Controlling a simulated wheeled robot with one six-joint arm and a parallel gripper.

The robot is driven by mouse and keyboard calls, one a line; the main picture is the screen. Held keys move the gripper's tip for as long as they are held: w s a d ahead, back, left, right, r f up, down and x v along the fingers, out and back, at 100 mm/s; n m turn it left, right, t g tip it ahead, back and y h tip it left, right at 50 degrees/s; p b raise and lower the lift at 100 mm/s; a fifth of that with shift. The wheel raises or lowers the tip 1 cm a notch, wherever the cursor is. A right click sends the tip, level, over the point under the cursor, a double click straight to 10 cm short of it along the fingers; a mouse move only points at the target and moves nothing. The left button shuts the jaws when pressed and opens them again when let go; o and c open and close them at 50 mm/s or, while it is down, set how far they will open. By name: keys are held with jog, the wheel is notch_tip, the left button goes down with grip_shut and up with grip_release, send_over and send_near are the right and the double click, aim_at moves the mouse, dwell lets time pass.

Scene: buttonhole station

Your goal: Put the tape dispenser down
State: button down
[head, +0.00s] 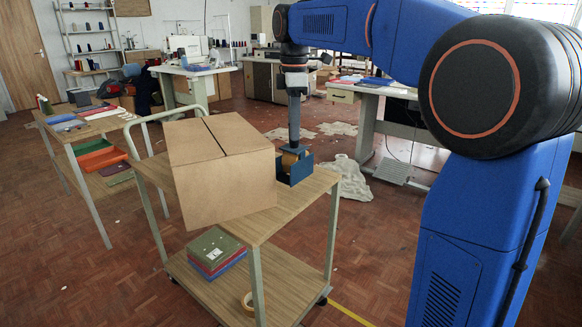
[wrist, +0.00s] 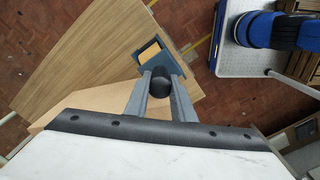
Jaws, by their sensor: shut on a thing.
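The tape dispenser (head: 299,168) is dark blue with a tan tape roll. In the head view it is upright at the cart top's far edge, beside a cardboard box. My gripper (head: 293,146) points down from above and is shut on it. In the wrist view my gripper (wrist: 160,75) reaches the dispenser (wrist: 174,61), which overlaps the edge of the wooden top. I cannot tell whether its base touches the top. The cart's wooden top (head: 316,186) has bare room at its right end.
The large cardboard box (head: 222,170) fills much of the cart top, close to my gripper. The lower shelf (head: 200,288) holds stacked boxes (head: 216,252) and a tape roll (head: 248,301). A side table (head: 92,127) stands at left. Cloth scraps (head: 350,180) lie on the floor behind.

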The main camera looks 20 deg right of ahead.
aim_at(294, 149)
jog(key=shift+a+f, duration=0.1)
jog(key=shift+f, duration=3.4)
jog(key=c, duration=1.5)
grip_release()
jog(key=shift+r, duration=0.1)
notch_tip(294, 149, up, 12)
jog(key=shift+f, duration=0.1)
jog(key=s+d+f+m+t, duration=0.1)
jog(key=s+d+f+m, duration=0.1)
jog(key=s+f+m, duration=0.3)
jog(key=s+d+f+m+t, duration=0.2)
jog(key=s+f+m, duration=0.3)
jog(key=s+f, duration=0.7)
jog(key=s+d+f+m+t, duration=0.1)
jog(key=s+d+f+m, duration=0.2)
jog(key=s, duration=1.3)
jog(key=shift+s+d+f+m+t, duration=0.15)
jog(key=shift+f+m, duration=0.4)
jog(key=shift+f, duration=0.5)
jog(key=shift+a+f+m+t, duration=0.1)
jog(key=shift+f+m, duration=0.4)
jog(key=shift+f, duration=0.6)
jog(key=shift+s+d+f+m+t, duration=0.15)
jog(key=shift+f+m, duration=0.4)
jog(key=shift+f, duration=0.5)
jog(key=shift+w, duration=0.1)
